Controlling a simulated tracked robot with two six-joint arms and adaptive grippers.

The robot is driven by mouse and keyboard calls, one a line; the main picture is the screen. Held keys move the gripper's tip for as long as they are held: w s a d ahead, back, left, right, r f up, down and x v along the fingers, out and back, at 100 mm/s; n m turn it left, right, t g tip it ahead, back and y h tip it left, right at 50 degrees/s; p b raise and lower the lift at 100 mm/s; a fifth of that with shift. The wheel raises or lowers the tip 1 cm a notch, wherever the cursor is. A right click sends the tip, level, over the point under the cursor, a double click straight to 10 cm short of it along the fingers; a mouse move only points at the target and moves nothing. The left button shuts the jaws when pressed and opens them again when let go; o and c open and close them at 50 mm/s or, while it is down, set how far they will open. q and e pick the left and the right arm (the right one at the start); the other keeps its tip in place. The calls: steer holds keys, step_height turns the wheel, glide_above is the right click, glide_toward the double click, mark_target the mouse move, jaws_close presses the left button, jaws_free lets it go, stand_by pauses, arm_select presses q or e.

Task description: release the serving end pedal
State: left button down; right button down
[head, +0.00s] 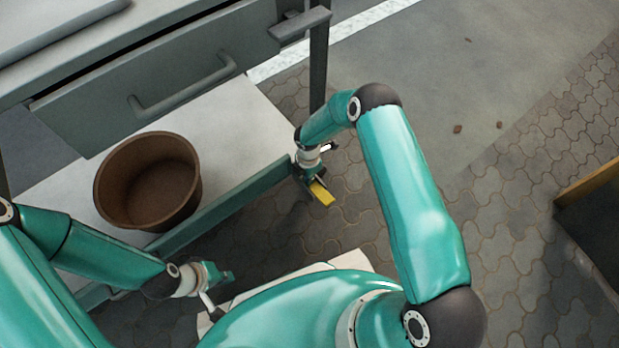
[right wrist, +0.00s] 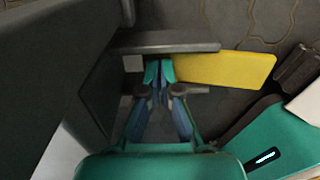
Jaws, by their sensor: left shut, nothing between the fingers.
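The yellow pedal (head: 322,193) is low by the right end of the grey bench, just above the paving. It also shows in the right wrist view (right wrist: 228,70) as a flat yellow plate. My right gripper (head: 313,181) is at the pedal's near-bench end, pointing down. In the right wrist view its teal fingertips (right wrist: 159,71) are together beside the plate's left end. I cannot tell whether they touch it. My left gripper (head: 228,277) is shut and empty in front of the lower shelf, well away from the pedal.
A brown pot (head: 148,182) stands on the bench's pale lower shelf (head: 245,135). A drawer with a bar handle (head: 185,92) is above it. A grey bracket (head: 300,24) juts from the bench's right end. Paving to the right is open up to a wood-edged dark box (head: 590,225).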

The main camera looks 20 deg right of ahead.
stand_by(0.6)
steer(key=shift+r, duration=0.35)
step_height(320, 180, up, 11)
steer(key=shift+w, duration=0.2)
stand_by(0.4)
